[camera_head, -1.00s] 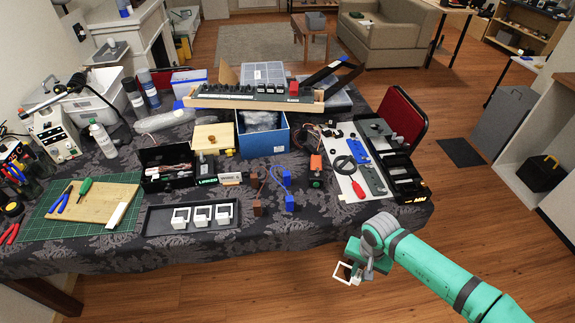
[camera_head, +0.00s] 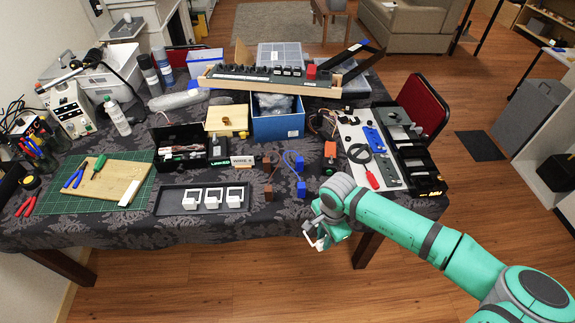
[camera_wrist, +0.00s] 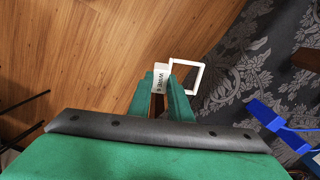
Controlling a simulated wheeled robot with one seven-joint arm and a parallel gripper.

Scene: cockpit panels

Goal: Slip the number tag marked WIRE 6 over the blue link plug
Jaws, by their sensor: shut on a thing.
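My gripper (camera_head: 316,236) is off the front edge of the table. It is shut on a white number tag (camera_wrist: 162,77) with a square open loop; the dark lettering reads WIRE 6 in the wrist view. The loop sticks out to the right of the fingertips (camera_wrist: 161,88) and is empty. The blue link plug (camera_head: 301,188) stands on the table cloth, up and left of my gripper, with a second blue plug (camera_head: 299,163) behind it and a blue wire. In the wrist view blue plug parts (camera_wrist: 265,113) show at the right, apart from the tag.
A black tray (camera_head: 170,200) with three white tags lies left of the plugs. A brown link (camera_head: 268,192) stands close beside the blue one. A WIRE sign (camera_head: 243,160) is behind it. An orange-topped block (camera_head: 330,150) and a white tool board (camera_head: 352,140) are to the right.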

